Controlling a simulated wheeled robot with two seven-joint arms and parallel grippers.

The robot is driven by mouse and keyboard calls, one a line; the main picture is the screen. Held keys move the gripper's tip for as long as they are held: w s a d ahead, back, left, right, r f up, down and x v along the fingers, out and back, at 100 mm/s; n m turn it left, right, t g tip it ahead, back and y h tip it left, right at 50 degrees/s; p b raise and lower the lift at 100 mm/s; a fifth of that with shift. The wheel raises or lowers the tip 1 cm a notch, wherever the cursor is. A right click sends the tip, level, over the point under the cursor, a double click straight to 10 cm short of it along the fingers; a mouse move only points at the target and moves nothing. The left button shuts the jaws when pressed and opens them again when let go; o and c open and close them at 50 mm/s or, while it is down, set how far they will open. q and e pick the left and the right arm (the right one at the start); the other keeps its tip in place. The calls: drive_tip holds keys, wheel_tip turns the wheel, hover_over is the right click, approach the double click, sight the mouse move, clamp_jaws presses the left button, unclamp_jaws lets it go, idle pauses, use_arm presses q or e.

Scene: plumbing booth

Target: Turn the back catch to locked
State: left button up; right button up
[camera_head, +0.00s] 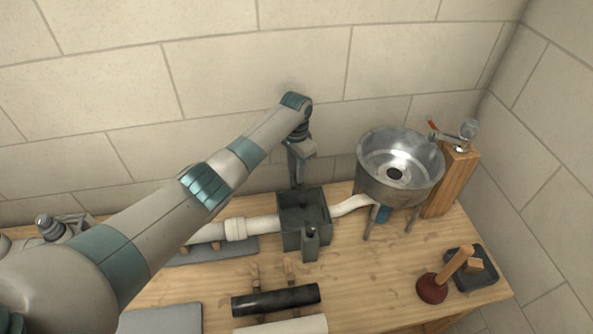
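A dark grey-green open box (289,238) stands on the wooden bench with white pipes joined to its left and right sides. A small dark upright catch (311,238) stands at its front. The back catch cannot be made out, as my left gripper covers the box's back edge. My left gripper (297,184) points down at that edge, with its fingers seen nearly edge-on. I cannot tell whether it is open or shut, or whether it touches the catch. My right gripper is not in view.
A metal basin (400,172) on legs stands right of the box, beside a wooden post (452,180) with a tap. A plunger (433,288) stands at the front right. A black pipe (276,299) lies in front of the box. The tiled wall (250,70) rises close behind.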

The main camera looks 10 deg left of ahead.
use_arm(q)
drive_tip(key=o, duration=0.4)
drive_tip(key=shift+c, duration=0.2)
wheel_tip(320, 180, up, 18)
drive_tip(key=b, duration=0.4)
drive_tip(key=shift+f, duration=0.25)
drive_tip(key=shift+a, duration=0.1)
